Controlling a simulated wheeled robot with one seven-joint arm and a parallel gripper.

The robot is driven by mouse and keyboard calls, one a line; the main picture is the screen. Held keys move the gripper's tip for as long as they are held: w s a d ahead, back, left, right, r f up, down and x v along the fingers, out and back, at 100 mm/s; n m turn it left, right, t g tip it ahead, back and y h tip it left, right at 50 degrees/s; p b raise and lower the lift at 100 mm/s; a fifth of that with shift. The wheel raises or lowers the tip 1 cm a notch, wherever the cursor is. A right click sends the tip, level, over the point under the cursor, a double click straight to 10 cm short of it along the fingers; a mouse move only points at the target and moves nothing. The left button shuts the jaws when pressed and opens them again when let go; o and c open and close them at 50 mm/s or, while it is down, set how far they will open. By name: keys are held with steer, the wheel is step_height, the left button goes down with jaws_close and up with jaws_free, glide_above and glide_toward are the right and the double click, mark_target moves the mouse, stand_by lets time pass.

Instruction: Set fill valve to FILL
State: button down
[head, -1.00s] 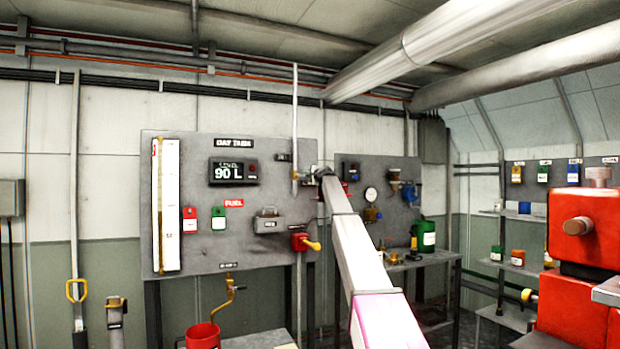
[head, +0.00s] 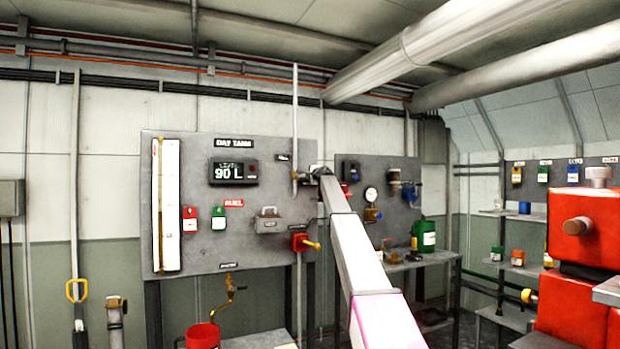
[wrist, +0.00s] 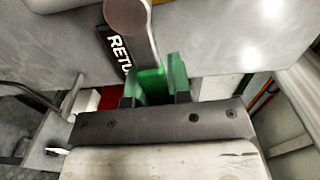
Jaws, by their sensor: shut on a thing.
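In the wrist view, my gripper (wrist: 155,88) has green fingers that are shut on a grey metal lever (wrist: 146,45) with a rounded end. The lever runs up from between the fingers, next to a black label (wrist: 117,50) whose readable letters begin "RETU". No FILL marking is readable, so I cannot tell the valve's setting. In the head view, my arm reaches to the right edge of the day tank panel (head: 255,205), near the vertical pipe. My fingers and the held lever are too small or hidden there to make out.
A red valve with a yellow handle (head: 303,243) sits low on the panel, below a grey box (head: 268,221). A display (head: 234,171) reads 90 L. A second panel (head: 400,170) with gauges stands to the right. Red machinery (head: 583,240) is at the right edge.

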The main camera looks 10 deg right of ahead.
mark_target(296, 163)
steer(key=shift+s+a+r+n, duration=0.35)
steer(key=shift+a+r+n, duration=0.75)
steer(key=shift+n, duration=1.8)
steer(key=shift+s+a+r+n, duration=0.4)
steer(key=shift+a+r+n, duration=0.65)
steer(key=shift+n, duration=1.85)
steer(key=shift+s+a+r+n, duration=0.35)
steer(key=shift+a+r+n, duration=0.75)
steer(key=shift+n, duration=1.8)
steer(key=c, duration=1)
jaws_free()
steer(key=shift+c, duration=0.2)
steer(key=v, duration=1)
steer(key=shift+s, duration=0.4)
